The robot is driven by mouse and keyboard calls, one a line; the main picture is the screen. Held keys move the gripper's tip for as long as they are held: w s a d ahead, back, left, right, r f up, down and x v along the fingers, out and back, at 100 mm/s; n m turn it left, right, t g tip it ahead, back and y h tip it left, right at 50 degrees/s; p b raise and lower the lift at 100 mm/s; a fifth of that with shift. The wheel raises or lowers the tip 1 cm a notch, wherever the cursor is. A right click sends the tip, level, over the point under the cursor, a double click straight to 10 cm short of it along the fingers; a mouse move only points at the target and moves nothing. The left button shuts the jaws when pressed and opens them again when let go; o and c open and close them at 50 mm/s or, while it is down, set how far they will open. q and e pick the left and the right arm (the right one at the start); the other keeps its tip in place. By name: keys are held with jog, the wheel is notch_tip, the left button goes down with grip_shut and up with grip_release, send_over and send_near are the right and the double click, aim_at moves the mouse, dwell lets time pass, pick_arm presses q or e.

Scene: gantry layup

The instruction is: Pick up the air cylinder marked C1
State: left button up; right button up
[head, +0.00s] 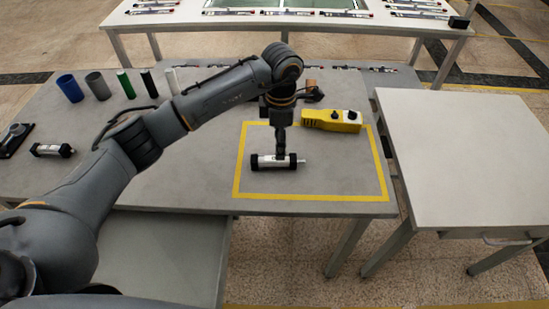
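An air cylinder (268,162), silver with black end caps and a thin rod at its right, is inside the yellow taped rectangle on the grey table. My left gripper (280,155) points straight down at the middle of this cylinder, its fingertips at the body. Whether the fingers are closed on it, and whether it rests on the table, I cannot tell. A second, similar cylinder (52,150) lies at the left of the table. No C1 mark is readable on either one. My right gripper is not in view.
A yellow pendant controller (332,120) lies just behind and right of the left gripper. Several coloured tubes (97,85) stand at the back left. A dark device (14,138) lies at the far left. A bare pale table (465,155) stands on the right.

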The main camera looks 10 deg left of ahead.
aim_at(274, 157)
pick_arm(q)
jog(key=shift+w+a+f, duration=0.1)
jog(key=shift+a+f, duration=0.05)
jog(key=shift+f, duration=0.35)
jog(key=shift+w+a+f, duration=0.1)
jog(key=shift+a+f, duration=0.05)
jog(key=shift+f, duration=0.35)
jog(key=shift+s+a+f+p, duration=0.15)
jog(key=shift+f+p, duration=0.25)
jog(key=shift+f, duration=0.2)
jog(key=shift+s+a+f+p, duration=0.15)
jog(key=shift+f+p, duration=0.2)
jog(key=shift+f, duration=0.25)
notch_tip(274, 157, down, 2)
jog(key=shift+a+f, duration=0.1)
jog(key=shift+f, duration=0.1)
jog(key=shift+w+f, duration=0.1)
jog(key=shift+f, duration=0.15)
jog(key=shift+c, duration=0.6)
grip_shut()
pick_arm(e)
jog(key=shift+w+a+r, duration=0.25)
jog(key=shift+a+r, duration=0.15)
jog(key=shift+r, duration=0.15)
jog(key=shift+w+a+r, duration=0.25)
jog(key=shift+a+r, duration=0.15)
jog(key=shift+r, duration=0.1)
